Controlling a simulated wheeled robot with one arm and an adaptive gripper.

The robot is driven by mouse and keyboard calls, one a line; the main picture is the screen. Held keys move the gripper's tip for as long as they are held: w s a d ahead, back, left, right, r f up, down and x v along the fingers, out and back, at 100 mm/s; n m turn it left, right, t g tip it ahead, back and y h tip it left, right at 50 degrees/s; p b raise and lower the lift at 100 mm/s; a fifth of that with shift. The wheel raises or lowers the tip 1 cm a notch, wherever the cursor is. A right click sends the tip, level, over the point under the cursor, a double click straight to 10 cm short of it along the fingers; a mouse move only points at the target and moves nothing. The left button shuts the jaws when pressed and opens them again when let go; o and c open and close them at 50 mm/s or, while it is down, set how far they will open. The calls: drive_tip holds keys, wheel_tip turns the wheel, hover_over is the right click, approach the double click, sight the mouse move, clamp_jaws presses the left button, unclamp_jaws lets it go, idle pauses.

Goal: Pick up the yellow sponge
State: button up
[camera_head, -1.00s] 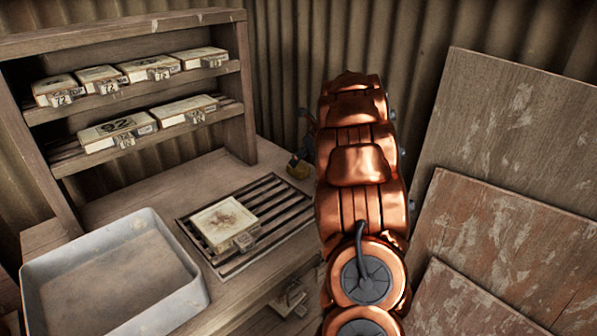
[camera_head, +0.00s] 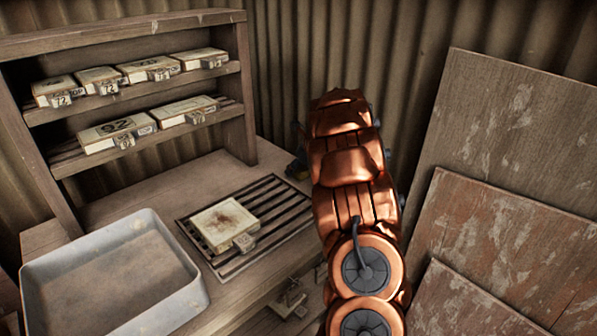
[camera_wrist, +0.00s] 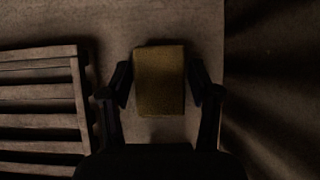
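The yellow sponge (camera_wrist: 159,82) is a dull yellow block in the wrist view, resting on the wooden table top (camera_wrist: 205,25). My gripper (camera_wrist: 159,88) has one dark finger on each side of the sponge. In the head view my copper arm hides the sponge; only a dark bit of the gripper shows at the arm's left.
A slatted rack (camera_head: 290,212) holds a stained tile block (camera_head: 224,222); the rack also shows left of the gripper in the wrist view (camera_wrist: 40,92). A grey tray (camera_head: 195,297) stands at the left. A shelf (camera_head: 240,95) holds several tile blocks. Boards (camera_head: 510,130) lean at the right.

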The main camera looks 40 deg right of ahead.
drive_tip(key=c, duration=0.6)
drive_tip(key=shift+o, duration=0.2)
wheel_tip(320, 180, up, 10)
drive_tip(key=shift+f+p, duration=0.1)
drive_tip(key=shift+p, duration=0.3)
